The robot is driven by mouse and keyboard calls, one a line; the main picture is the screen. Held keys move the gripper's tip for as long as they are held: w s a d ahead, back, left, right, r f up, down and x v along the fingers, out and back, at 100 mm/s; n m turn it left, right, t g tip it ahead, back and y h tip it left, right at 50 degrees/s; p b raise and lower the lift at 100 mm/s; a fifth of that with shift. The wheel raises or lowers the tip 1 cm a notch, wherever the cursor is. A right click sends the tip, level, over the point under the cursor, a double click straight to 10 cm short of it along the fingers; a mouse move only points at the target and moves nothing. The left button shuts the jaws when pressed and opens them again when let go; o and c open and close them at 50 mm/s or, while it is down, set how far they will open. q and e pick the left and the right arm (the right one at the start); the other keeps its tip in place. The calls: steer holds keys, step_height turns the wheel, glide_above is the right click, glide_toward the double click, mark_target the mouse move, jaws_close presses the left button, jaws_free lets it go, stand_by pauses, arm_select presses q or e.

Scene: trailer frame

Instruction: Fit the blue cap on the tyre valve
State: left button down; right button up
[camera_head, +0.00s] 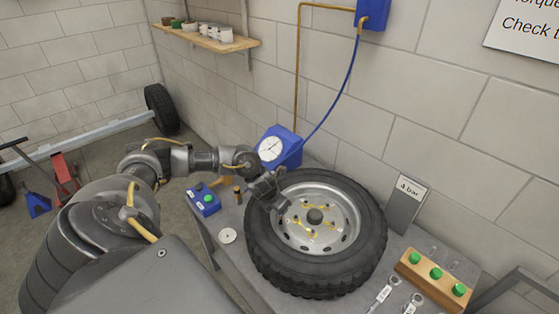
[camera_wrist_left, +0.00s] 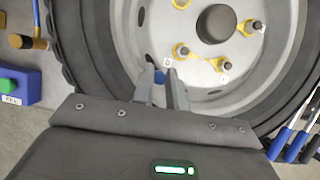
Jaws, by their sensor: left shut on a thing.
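The tyre (camera_head: 262,250) lies flat on the grey bench with its silver wheel rim (camera_head: 340,215) facing up. My left gripper (camera_head: 277,201) is over the left part of the rim, near the tyre's inner edge. In the left wrist view its fingers (camera_wrist_left: 161,80) are shut on the blue cap (camera_wrist_left: 159,77), a small blue spot between the fingertips. The cap cannot be made out in the head view. The tyre valve cannot be made out, so I cannot tell whether the cap touches it. My right gripper is not in view.
A blue gauge (camera_head: 280,147) stands behind the tyre. A blue box with a green button (camera_head: 205,200) and a white disc (camera_head: 228,236) lie left. A "4 bar" sign (camera_head: 408,203), a wooden block with green knobs (camera_head: 437,279) and wrenches (camera_head: 383,294) are right.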

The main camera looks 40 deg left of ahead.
arm_select(q)
steer(key=shift+f, duration=0.1)
stand_by(0.3)
steer(key=shift+f+b, duration=1.35)
steer(key=c, duration=0.8)
jaws_free()
steer(key=shift+c, duration=0.2)
steer(key=shift+r, duration=0.15)
step_height(320, 180, up, 8)
steer(key=p, duration=0.6)
steer(key=shift+p, duration=0.3)
